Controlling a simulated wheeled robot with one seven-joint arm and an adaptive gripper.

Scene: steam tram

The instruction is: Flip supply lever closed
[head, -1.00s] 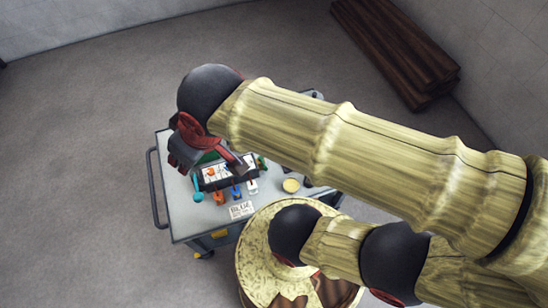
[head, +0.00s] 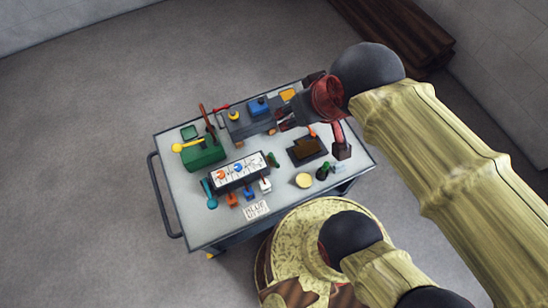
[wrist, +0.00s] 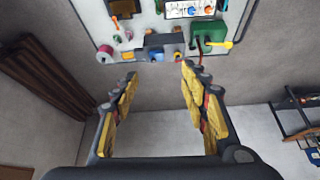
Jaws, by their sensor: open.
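A green box (head: 203,154) on the cart carries a lever with a yellow knob (head: 177,148), pointing left; both show in the wrist view, the box (wrist: 209,34) near the top right. A dark red upright lever (head: 208,122) stands behind the box. A teal lever (head: 210,194) and small orange (head: 232,199), blue (head: 249,194) and white (head: 265,185) levers line the front of a gauge panel (head: 238,170). I cannot tell which is the supply lever.
The grey cart (head: 185,215) also holds a grey block with a blue top (head: 258,106), a brown tray (head: 307,149), a yellow round dish (head: 304,180) and a paper label (head: 256,210). Dark beams (head: 400,30) lie by the wall. The floor left of the cart is clear.

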